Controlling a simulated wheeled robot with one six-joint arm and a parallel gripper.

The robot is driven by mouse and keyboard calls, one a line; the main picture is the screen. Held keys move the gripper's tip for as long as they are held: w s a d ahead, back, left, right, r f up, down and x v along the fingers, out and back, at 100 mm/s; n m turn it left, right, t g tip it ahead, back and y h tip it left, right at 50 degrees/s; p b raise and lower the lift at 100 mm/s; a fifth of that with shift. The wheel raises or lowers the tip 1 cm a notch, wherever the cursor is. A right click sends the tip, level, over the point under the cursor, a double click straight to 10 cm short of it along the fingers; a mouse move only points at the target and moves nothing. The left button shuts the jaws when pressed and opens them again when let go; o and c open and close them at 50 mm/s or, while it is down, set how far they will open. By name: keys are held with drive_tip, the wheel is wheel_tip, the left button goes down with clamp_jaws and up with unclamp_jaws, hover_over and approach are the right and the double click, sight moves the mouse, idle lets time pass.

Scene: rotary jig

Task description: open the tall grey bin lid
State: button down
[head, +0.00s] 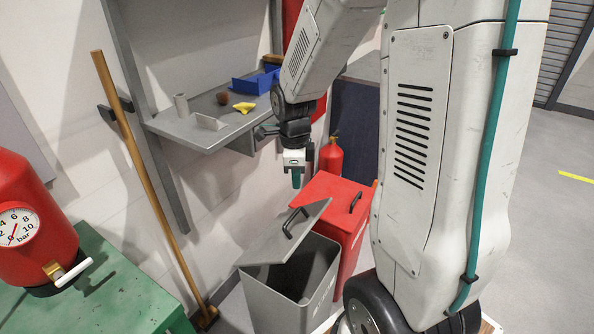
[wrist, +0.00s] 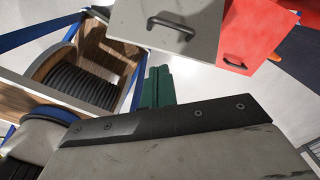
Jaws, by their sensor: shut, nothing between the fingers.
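The tall grey bin (head: 275,308) stands on the floor at the bottom middle of the head view. Its grey lid (head: 310,217) is tilted up, and the dark inside of the bin shows beside it. A black bar handle (head: 293,222) is on the lid. In the wrist view the lid (wrist: 130,15) and its handle (wrist: 170,27) show at the top. My gripper (head: 296,180) points down above the lid's far end, apart from the handle. Its green fingers (wrist: 157,88) are together and empty.
A red bin (head: 340,191) with its own handle stands right behind the grey one. A grey shelf (head: 205,132) with small items is on the wall. A broom (head: 140,165) leans at the left, and a red tank (head: 35,240) stands on a green bench (head: 120,300).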

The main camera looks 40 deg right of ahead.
drive_tip(key=s+a+r+n+t, duration=0.1)
drive_tip(key=s+a+r+n, duration=0.8)
drive_tip(key=n, duration=0.8)
wheel_tip(320, 180, up, 4)
drive_tip(key=shift+s+f, duration=0.1)
drive_tip(key=shift+s, duration=1.15)
